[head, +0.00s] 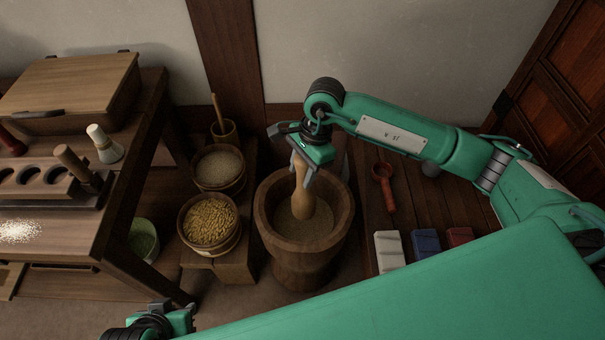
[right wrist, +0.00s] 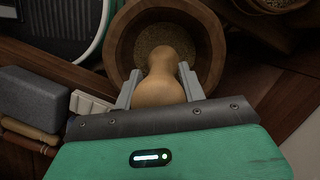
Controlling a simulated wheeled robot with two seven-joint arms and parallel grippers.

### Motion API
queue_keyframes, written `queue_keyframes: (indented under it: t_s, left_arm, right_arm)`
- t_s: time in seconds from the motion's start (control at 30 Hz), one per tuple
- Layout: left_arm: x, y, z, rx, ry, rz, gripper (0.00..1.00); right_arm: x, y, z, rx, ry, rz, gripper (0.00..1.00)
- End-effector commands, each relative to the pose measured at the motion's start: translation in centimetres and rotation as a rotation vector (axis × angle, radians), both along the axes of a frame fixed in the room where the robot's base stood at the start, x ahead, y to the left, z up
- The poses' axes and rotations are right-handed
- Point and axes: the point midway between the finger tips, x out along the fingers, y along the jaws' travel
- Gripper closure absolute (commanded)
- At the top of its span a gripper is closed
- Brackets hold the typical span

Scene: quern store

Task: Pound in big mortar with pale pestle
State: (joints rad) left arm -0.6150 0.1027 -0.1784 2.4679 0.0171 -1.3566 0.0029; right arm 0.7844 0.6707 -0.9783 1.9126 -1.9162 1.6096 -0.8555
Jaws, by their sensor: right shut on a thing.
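The big wooden mortar (head: 265,212) stands on the floor in the middle of the head view, with ground grain (head: 284,219) inside. It also shows in the right wrist view (right wrist: 121,42). My right gripper (head: 303,175) is shut on the pale pestle (head: 301,200) above the mortar. The pestle stands nearly upright, its rounded lower end inside the mortar's mouth, at or close to the grain. In the right wrist view the pestle (right wrist: 163,83) sits between the two fingers. My left gripper (head: 160,322) is only partly in view at the bottom; its fingers are hidden.
A bucket of yellow grain (head: 208,221) and a bucket of paler grain (head: 218,168) stand left of the mortar. A bench (head: 410,185) on the right holds a red ladle (head: 384,183) and white, blue and red blocks. A table with a pestle rack (head: 40,185) is at left.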

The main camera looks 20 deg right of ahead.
Motion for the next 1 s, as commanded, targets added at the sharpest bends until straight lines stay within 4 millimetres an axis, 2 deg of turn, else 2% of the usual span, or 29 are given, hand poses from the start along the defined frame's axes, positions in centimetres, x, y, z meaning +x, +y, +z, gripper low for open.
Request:
queue_keyframes:
  t_s: [0.23,0.33,0.8,1.0]
  left_arm:
    - [0.0,0.0,-0.1,0.0,0.0,0.0,0.69]
    - [0.0,0.0,0.3,0.0,0.0,0.0,0.69]
    - [0.0,0.0,4.0,0.0,0.0,0.0,0.69]
    - [0.0,0.0,4.1,0.0,0.0,0.0,0.69]
  right_arm:
    - [0.0,0.0,0.0,0.001,-0.001,0.0,0.91]
    - [0.0,0.0,0.7,0.002,-0.002,-0.001,0.91]
    - [0.0,0.0,8.6,0.002,-0.002,-0.001,0.91]
    - [0.0,0.0,9.3,0.001,-0.001,0.0,0.91]
